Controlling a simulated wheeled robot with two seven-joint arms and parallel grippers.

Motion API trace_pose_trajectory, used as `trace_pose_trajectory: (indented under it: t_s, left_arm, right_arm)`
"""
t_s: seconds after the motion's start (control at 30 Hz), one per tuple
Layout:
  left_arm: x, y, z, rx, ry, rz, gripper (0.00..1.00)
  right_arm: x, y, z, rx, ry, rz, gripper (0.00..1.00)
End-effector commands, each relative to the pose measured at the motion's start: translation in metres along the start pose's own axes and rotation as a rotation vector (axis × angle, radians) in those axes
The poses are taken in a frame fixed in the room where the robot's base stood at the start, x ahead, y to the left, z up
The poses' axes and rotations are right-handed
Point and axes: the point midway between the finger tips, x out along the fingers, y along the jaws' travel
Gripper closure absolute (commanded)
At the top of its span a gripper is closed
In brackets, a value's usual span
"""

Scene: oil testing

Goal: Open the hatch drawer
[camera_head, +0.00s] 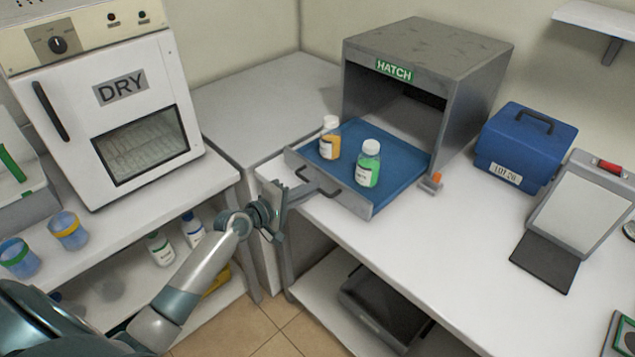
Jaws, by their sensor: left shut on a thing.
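The grey metal hatch (430,45), with a green HATCH label, stands on the white counter. Its blue-floored drawer (405,163) is slid out toward the front, so the dark inside shows behind it. Two bottles stand upright in the drawer: one with orange contents (329,140) and one with green contents (369,165). The dark handle (318,182) is on the drawer's front panel. My left gripper (296,192) is at the handle's left part and shut on it; the fingers are partly hidden. My right gripper is not in view.
A white DRY oven (105,100) stands on the left counter, with two blue cups (68,231) in front. Counter space in front of the drawer's right side is clear.

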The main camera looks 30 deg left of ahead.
Motion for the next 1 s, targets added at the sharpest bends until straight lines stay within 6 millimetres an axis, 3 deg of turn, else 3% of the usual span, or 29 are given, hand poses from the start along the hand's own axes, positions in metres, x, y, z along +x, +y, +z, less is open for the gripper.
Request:
trace_pose_trajectory:
  t_s: [0.37,0.4,0.47,0.8,1.0]
  left_arm:
    - [-0.002,-0.001,0.000,0.000,0.000,-0.001,1.00]
    - [-0.002,-0.001,0.000,0.000,0.000,-0.001,0.81]
    - [-0.002,-0.001,0.000,0.000,0.000,0.000,0.72]
    - [-0.003,-0.001,0.000,0.000,0.000,0.000,0.72]
    - [-0.014,-0.002,0.000,0.000,0.000,-0.001,0.72]
  right_arm:
    - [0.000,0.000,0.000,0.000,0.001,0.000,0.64]
    - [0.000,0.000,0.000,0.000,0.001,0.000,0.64]
    - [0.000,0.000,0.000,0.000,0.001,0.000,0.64]
    - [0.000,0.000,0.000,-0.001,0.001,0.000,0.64]
    - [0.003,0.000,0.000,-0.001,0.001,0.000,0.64]
